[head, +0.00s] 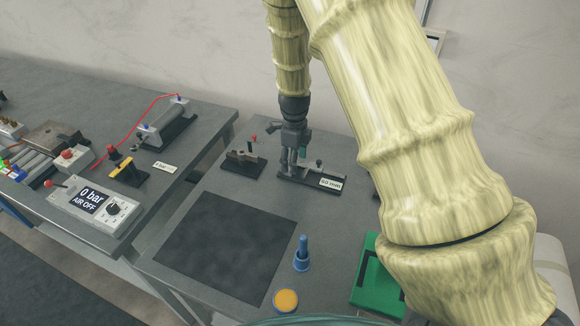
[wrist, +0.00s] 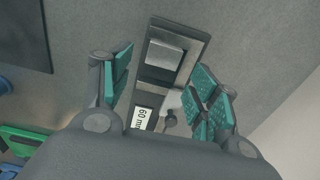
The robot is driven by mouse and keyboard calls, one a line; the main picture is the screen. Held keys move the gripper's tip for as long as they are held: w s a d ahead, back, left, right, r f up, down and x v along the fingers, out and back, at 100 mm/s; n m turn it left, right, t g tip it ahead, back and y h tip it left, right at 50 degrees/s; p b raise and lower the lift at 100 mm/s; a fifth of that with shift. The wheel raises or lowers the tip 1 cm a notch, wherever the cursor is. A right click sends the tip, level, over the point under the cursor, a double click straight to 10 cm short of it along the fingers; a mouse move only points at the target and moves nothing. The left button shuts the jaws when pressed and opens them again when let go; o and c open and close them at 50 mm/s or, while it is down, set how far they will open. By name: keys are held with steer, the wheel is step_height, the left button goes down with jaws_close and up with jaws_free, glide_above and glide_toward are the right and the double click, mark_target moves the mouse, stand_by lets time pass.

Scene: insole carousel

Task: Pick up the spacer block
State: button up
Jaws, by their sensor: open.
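A grey metal block, seemingly the spacer block (wrist: 166,50), sits in a dark holder (wrist: 187,62) with a white length label (wrist: 143,119). In the wrist view it lies between and a little beyond the fingers of my gripper (wrist: 160,75). The gripper is open, with teal pads on either side and nothing held. In the head view my gripper (head: 290,168) points down over the left end of the holder (head: 335,172) and hides most of the block there. I cannot tell whether the fingers touch it.
A small dark fixture (head: 244,161) stands just left of the holder. A dark mat (head: 225,248), a blue peg (head: 302,254), a yellow-topped disc (head: 286,300) and a green tray (head: 370,290) lie nearer. A separate bench with an air panel (head: 92,207) stands left, across a gap.

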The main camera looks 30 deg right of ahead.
steer(key=shift+f+p, duration=0.4)
steer(key=shift+f, duration=1.15)
steer(key=c, duration=1.2)
steer(key=shift+w+r, duration=0.1)
steer(key=shift+r, duration=0.05)
steer(key=shift+r+b, duration=0.45)
steer(key=shift+s+a+r+b, duration=0.1)
steer(key=shift+r+b, duration=0.25)
steer(key=shift+r, duration=0.25)
steer(key=shift+s+a+r+b, duration=0.1)
steer(key=shift+r+b, duration=0.25)
steer(key=shift+r, duration=0.2)
steer(key=s+a+b, duration=0.1)
steer(key=s+a, duration=0.1)
steer(key=s, duration=0.2)
steer(key=s+a+r+b, duration=0.1)
steer(key=s+a, duration=0.2)
steer(key=s, duration=0.2)
steer(key=s+a+b, duration=0.2)
steer(key=s, duration=0.2)
steer(key=shift+s+a+r, duration=0.25)
steer(key=shift+a+r, duration=0.05)
